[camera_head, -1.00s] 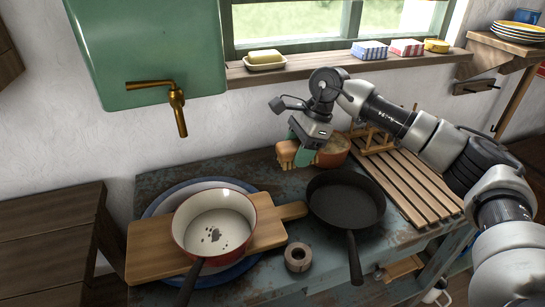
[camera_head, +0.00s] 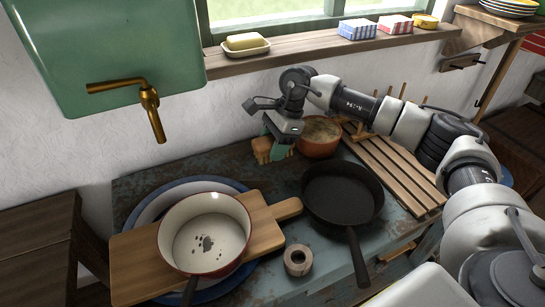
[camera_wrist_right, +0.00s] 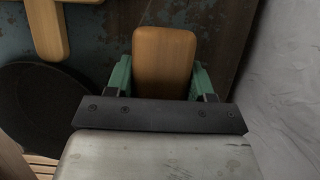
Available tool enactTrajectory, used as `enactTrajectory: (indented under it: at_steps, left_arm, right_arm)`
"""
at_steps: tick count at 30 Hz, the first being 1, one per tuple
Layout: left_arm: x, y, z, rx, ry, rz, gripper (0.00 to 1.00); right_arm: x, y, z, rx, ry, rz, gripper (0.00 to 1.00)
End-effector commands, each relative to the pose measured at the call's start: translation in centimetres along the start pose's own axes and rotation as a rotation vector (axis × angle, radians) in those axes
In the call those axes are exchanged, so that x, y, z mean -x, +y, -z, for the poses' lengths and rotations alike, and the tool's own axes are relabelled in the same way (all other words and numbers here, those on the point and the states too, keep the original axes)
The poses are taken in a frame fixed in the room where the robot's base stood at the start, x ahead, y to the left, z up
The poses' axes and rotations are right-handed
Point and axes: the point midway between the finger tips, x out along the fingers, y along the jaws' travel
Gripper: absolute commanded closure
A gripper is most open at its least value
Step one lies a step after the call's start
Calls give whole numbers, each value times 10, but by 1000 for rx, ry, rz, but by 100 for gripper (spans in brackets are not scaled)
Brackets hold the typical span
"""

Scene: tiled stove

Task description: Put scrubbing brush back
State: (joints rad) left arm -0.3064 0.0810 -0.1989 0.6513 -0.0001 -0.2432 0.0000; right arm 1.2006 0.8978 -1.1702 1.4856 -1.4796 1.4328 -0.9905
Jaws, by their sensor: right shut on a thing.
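The scrubbing brush (camera_head: 262,150) is a light wooden block. My right gripper (camera_head: 276,148), with green fingers, is shut on it. It holds the brush near the back of the worn blue-grey table (camera_head: 230,165), left of a brown pot (camera_head: 319,139). In the right wrist view the brush (camera_wrist_right: 163,62) sits between the two green fingers (camera_wrist_right: 163,80). I cannot tell whether the brush touches the tabletop. Its bristles are not visible. My left gripper is out of view.
A black frying pan (camera_head: 340,193) stands in front of the pot, with a slatted wooden rack (camera_head: 393,170) to its right. A red-rimmed saucepan (camera_head: 205,235) sits on a cutting board (camera_head: 125,265). A green tank (camera_head: 105,60) with a brass tap (camera_head: 150,105) hangs at the left.

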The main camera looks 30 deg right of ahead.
Motion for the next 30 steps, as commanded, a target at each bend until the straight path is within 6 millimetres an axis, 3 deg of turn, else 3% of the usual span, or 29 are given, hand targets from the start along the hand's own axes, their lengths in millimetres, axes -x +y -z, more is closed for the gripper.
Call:
enactTrajectory:
  at_steps: [3, 8, 19, 23, 24, 28, 30]
  left_arm:
    - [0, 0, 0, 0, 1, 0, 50]
    - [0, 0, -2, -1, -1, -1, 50]
    - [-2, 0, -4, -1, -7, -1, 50]
    - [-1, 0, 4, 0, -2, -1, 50]
    - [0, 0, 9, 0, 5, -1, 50]
    - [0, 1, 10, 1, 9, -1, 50]
    - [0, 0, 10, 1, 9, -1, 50]
  right_arm:
    - [-20, 1, 8, -2, 1, -6, 69]
    - [-37, 1, 15, -1, 0, -3, 69]
    - [-40, 1, 16, 0, 0, -1, 69]
    - [-41, 0, 17, 0, 0, -1, 69]
    - [-41, 1, 17, 0, 0, -2, 43]
    - [-41, 1, 17, 0, 0, -2, 23]
    - [-41, 1, 17, 0, 0, -2, 22]
